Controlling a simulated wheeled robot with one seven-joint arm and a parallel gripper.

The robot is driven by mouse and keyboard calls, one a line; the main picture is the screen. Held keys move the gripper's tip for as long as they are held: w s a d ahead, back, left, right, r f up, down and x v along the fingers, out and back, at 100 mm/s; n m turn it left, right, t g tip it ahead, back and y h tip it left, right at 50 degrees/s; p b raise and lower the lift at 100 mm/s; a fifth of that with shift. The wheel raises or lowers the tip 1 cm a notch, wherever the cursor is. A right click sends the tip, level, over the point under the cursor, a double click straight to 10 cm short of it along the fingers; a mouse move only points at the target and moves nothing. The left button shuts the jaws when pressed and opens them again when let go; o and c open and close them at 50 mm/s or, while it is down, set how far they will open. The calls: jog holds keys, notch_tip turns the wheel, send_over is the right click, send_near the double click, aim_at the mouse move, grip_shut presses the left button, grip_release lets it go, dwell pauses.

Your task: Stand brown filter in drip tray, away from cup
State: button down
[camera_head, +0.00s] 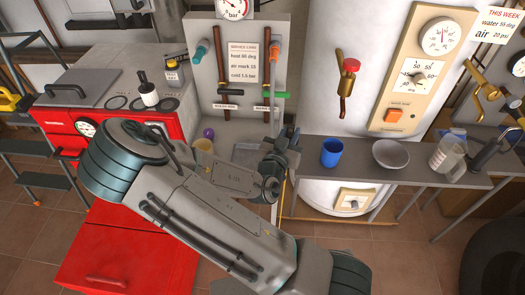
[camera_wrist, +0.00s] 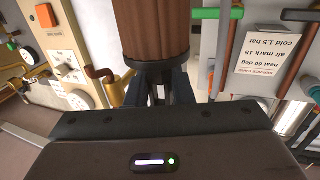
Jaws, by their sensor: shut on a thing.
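My gripper (camera_wrist: 163,98) is shut on the brown filter (camera_wrist: 154,28), a ribbed brown cylinder with a dark collar, seen in the wrist view. The filter's far end is outside that view. In the head view my gripper (camera_head: 284,150) is in front of the bench, with the filter hard to make out there. A blue cup (camera_head: 331,153) stands upright on the shelf to the right.
A panel with orange and green handles (camera_head: 281,94) rises behind the tray. A red-handled brass valve (camera_head: 347,80) projects above the blue cup. A purple ball (camera_head: 208,133) is near the yellow container.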

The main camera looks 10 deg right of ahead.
jog(key=b, duration=0.1)
jog(key=f+b, duration=0.1)
jog(key=b, duration=0.1)
jog(key=shift+w+a+f+b, duration=0.25)
jog(key=shift+a+f+b, duration=0.05)
jog(key=shift+f+b, duration=0.05)
jog(key=w+a+f+b, duration=0.1)
jog(key=b, duration=0.2)
jog(key=shift+w+a+b, duration=0.1)
jog(key=shift+w+b, duration=0.1)
jog(key=shift+b, duration=0.1)
jog(key=w+a+f+b, duration=0.4)
jog(key=w+f+b, duration=0.1)
jog(key=f, duration=0.2)
jog(key=shift+w+a+f+b, duration=0.2)
jog(key=shift+a+f+b, duration=0.05)
jog(key=shift+b, duration=0.05)
jog(key=shift+f, duration=0.1)
jog(key=shift+f, duration=0.15)
jog(key=c, duration=1.3)
grip_release()
